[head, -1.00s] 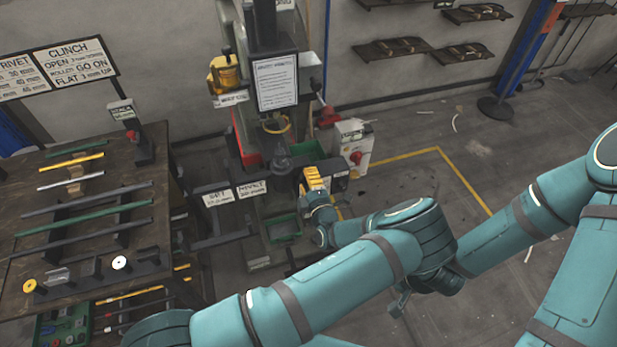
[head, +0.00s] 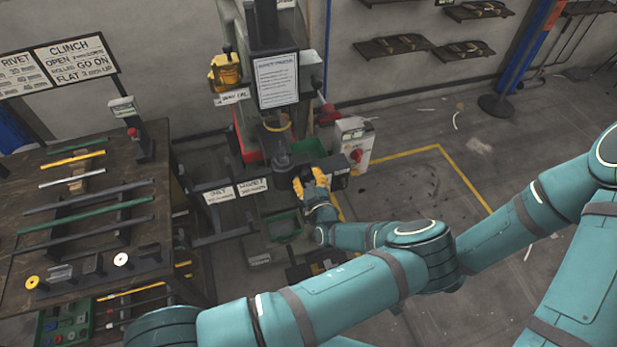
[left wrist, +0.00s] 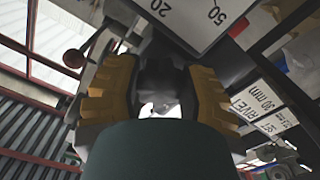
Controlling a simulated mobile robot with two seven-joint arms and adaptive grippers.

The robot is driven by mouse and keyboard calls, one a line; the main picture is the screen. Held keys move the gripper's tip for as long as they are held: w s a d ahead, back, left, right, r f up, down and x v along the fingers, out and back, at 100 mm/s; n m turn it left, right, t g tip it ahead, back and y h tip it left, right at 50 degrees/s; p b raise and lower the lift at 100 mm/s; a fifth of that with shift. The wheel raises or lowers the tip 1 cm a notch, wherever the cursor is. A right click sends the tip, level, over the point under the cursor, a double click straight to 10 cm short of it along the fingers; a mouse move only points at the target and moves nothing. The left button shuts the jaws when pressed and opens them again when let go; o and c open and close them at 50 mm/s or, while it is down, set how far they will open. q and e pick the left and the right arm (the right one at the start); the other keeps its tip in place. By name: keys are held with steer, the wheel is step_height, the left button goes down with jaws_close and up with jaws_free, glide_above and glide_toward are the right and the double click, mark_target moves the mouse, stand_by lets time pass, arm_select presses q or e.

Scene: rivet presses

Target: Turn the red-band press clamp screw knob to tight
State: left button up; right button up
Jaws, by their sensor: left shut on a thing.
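The press (head: 266,112) stands at the centre of the head view, with a dark column, a white notice sheet and red parts at its left side. My left gripper (head: 311,183), with yellow finger pads, is at the press's lower front. In the left wrist view the pads of my left gripper (left wrist: 163,95) flank a dark knob-like part (left wrist: 163,75) and are shut on it. The gripper covers most of this knob in the head view, and its tight or loose setting cannot be read.
A workbench (head: 100,225) with coloured bars stands on the left. White labels (head: 235,190) are fixed on the press's left front. A pale box with a red knob (head: 355,145) stands just right of the press. A green tray (head: 284,226) lies below. The floor at right is open.

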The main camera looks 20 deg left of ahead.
mark_target(308, 173)
arm_select(q)
steer(key=shift+m, duration=1.2)
steer(key=shift+a, duration=0.1)
steer(key=o, duration=1.2)
step_height(308, 173, up, 10)
